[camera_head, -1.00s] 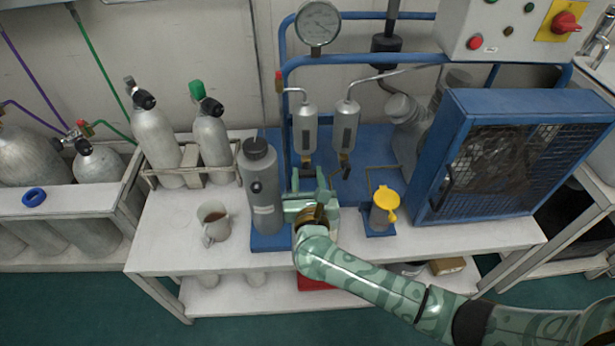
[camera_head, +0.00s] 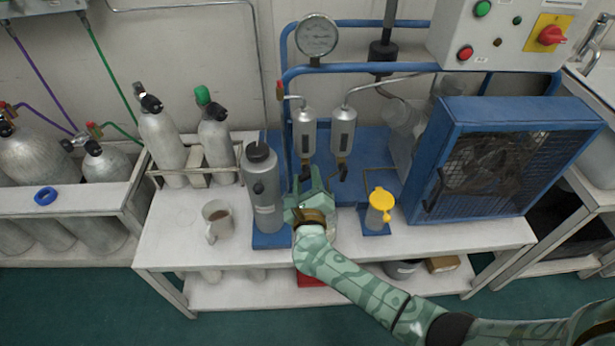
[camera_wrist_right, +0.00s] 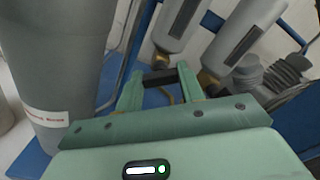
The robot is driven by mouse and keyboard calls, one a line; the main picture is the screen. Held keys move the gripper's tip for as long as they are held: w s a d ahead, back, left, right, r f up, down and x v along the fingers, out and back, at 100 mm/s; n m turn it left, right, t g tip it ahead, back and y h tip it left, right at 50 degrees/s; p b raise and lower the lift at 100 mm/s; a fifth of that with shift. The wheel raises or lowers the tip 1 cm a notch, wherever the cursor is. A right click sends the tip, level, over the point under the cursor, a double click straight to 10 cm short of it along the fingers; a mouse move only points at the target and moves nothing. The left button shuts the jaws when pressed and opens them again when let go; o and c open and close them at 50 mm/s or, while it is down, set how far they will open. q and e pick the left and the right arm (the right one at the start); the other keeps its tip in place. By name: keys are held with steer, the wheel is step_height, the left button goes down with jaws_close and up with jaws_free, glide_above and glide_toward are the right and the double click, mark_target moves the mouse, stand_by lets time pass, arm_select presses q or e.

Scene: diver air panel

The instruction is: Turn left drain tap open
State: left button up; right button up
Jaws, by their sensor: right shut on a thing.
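The left drain tap has a black lever (camera_wrist_right: 160,77) that lies between my right gripper's fingertips in the right wrist view. It sits below the left silver cylinder (camera_head: 304,132), which also shows in the right wrist view (camera_wrist_right: 178,24). My right gripper (camera_head: 306,180) is shut on this lever; its green fingers also show in the right wrist view (camera_wrist_right: 160,84). The fingers mostly hide the tap in the head view. The right silver cylinder (camera_head: 342,132) has its own tap (camera_head: 340,172) below, apart from my gripper. My left gripper is not in view.
A tall grey cylinder (camera_head: 263,190) stands close left of my right gripper. A yellow-topped cup (camera_head: 381,205) is at right, near the blue caged unit (camera_head: 500,155). A mug (camera_head: 217,220) stands at left. Bare white bench lies in front.

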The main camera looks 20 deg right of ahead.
steer(key=n+p, duration=0.1)
steer(key=n, duration=0.3)
steer(key=shift+n+p, duration=0.3)
steer(key=shift+p, duration=0.1)
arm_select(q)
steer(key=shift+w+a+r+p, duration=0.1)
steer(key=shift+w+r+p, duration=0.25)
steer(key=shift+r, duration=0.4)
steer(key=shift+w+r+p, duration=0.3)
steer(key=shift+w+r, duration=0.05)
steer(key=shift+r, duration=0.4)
arm_select(e)
steer(key=shift+f+n, duration=0.15)
steer(key=shift+n, duration=1.75)
steer(key=o, duration=1)
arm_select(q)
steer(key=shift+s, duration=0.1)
arm_select(e)
steer(key=shift+s+a, duration=0.1)
